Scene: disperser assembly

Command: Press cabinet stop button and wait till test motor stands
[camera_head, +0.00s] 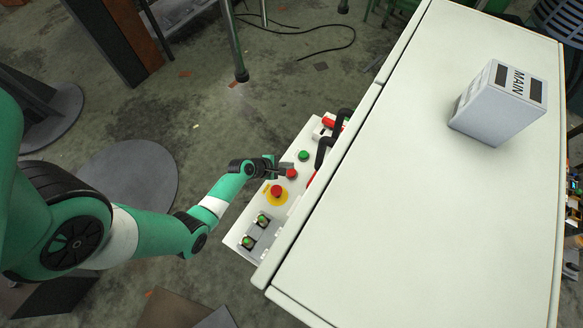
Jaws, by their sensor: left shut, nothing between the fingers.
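The cabinet's control panel (266,219) is a pale plate on the left side of the large white cabinet. A small red button (292,174) sits on it below a green button (303,155). A red mushroom button on a yellow disc (276,191) is lower down. My left gripper (285,168) is shut and empty, with its tip right at the small red button. I cannot tell whether it touches or presses the button. My right gripper is not in view. No test motor can be made out.
The white cabinet top (420,190) fills the right side and carries a box marked MAIN (498,103). Black handles (325,150) stand up at the panel's right edge. Two more green-topped controls (247,242) are at the panel's lower end.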

